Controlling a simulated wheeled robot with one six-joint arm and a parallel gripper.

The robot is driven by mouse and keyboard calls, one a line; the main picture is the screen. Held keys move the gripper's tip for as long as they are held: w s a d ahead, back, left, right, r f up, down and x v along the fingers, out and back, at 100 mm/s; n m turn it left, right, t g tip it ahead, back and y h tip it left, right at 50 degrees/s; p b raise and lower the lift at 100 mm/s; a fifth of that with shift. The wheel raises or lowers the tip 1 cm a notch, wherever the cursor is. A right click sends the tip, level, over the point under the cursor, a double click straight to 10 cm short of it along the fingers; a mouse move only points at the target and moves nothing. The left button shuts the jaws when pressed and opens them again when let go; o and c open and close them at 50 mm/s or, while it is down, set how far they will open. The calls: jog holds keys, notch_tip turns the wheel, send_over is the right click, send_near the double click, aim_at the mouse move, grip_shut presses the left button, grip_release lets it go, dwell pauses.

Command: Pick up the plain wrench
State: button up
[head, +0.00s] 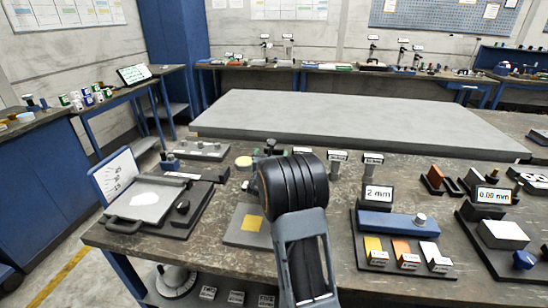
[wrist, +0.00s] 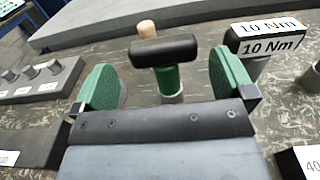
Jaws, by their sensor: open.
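A T-shaped tool with a black crossbar handle (wrist: 164,50) and a green shaft (wrist: 168,78) stands upright in the wrist view. I see no label on it; it may be the plain wrench, but I cannot tell for sure. My gripper (wrist: 166,84) is open, with one green finger pad on each side of the tool and visible gaps to both. The tool's lower end is partly hidden by my gripper body. A light wooden peg end (wrist: 147,28) shows behind the handle. In the head view my black wrist (head: 292,185) hides the gripper's fingers.
A black block labelled 10 Nm (wrist: 268,44) stands close to the right finger. A grey rack with several metal pegs (wrist: 35,75) is at left. In the head view, a 2 mm stand (head: 376,194) is right of my arm, and a large grey slab (head: 350,118) lies behind.

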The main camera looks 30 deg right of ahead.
jog(key=shift+p+x, duration=0.65)
jog(key=shift+x, duration=2.8)
jog(key=c, duration=0.9)
jog(key=shift+r, duration=0.15)
jog(key=shift+c, duration=1)
